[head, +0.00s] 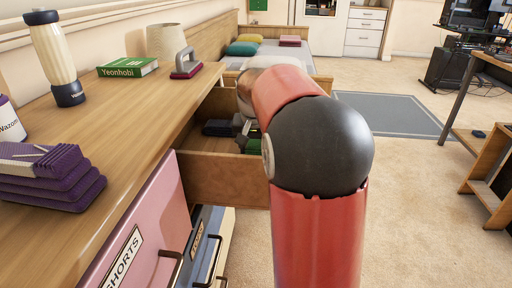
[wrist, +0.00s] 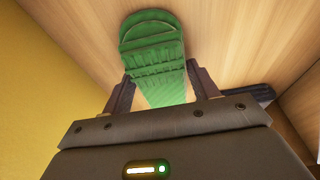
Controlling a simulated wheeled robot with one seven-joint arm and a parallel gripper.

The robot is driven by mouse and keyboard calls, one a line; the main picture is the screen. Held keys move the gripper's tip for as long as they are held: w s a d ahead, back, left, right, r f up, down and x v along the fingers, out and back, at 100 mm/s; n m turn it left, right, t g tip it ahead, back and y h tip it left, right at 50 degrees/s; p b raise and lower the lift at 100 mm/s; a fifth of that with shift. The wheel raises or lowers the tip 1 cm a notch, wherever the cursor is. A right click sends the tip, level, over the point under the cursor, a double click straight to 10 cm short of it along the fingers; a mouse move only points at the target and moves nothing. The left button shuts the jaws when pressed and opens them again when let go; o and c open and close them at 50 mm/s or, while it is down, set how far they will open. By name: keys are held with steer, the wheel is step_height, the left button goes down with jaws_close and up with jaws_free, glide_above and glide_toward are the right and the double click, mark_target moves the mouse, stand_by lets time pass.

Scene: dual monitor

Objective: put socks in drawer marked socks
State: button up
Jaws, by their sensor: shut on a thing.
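A green ribbed folded item, which looks like a pair of socks (wrist: 152,45), is between the two fingers of my gripper (wrist: 160,84) in the wrist view. My gripper is shut on it. In the head view a bit of the green socks (head: 241,144) shows inside an open wooden drawer (head: 225,178), mostly hidden by my arm. The socks are over the drawer's wooden floor; I cannot tell whether they touch it. Dark folded items (head: 217,128) lie farther back in that drawer, and a dark item (wrist: 262,94) shows at right in the wrist view. The open drawer's label is not visible.
The wooden dresser top (head: 130,105) holds a purple folded stack (head: 50,178), a green book (head: 128,68), a bottle (head: 55,60) and an iron-like object (head: 186,64). A pink drawer marked SHORTS (head: 140,235) is below. Open carpet (head: 430,215) is at right.

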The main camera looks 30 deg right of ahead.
steer(key=shift+f, duration=0.1)
steer(key=o, duration=1)
steer(key=shift+c, duration=0.2)
steer(key=p+v, duration=0.1)
steer(key=v, duration=1.1)
steer(key=shift+p, duration=0.4)
